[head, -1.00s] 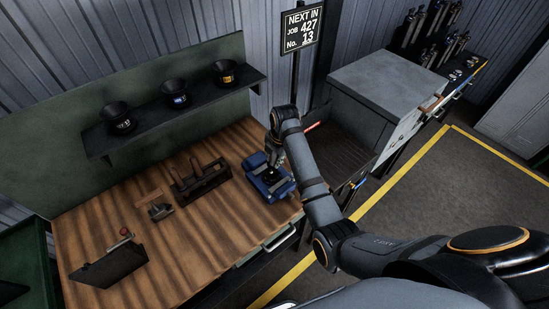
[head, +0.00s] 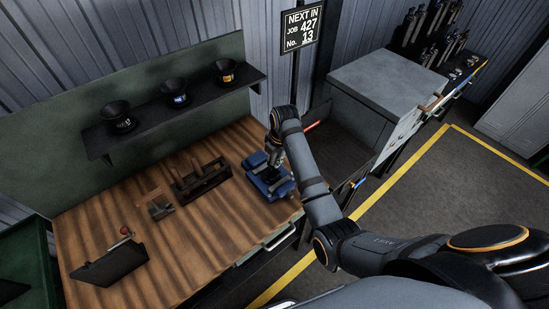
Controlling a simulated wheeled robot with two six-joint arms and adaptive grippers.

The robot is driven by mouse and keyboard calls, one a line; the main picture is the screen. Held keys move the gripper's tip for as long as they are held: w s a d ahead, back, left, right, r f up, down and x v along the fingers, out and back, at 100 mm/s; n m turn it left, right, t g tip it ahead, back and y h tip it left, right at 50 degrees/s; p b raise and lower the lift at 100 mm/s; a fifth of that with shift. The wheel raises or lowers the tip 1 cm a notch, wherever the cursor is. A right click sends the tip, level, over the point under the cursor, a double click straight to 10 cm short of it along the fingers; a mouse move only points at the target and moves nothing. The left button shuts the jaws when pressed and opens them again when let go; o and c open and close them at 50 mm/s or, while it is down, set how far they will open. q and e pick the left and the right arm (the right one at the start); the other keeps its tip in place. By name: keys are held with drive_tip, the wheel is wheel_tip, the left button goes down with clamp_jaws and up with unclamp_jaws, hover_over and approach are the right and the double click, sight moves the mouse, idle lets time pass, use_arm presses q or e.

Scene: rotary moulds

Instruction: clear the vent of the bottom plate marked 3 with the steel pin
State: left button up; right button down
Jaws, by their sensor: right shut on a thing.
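My right gripper (head: 277,158) is over the blue vise-like fixture (head: 268,178) at the right end of the wooden bench. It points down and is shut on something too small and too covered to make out. A dark part sits in the fixture's middle, partly hidden by the gripper. I cannot read a number on it, and I cannot make out the steel pin or a vent. My left gripper is not in view.
A dark tool rack (head: 203,181) and a small block with a wooden piece (head: 158,205) stand on the wooden bench (head: 200,240). Black funnels (head: 174,90) line the shelf. A sign (head: 302,28) reads JOB 427, No. 13.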

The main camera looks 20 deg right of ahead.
idle(0.4)
drive_tip(key=shift+r, duration=3.45)
drive_tip(key=shift+w+a, duration=0.1)
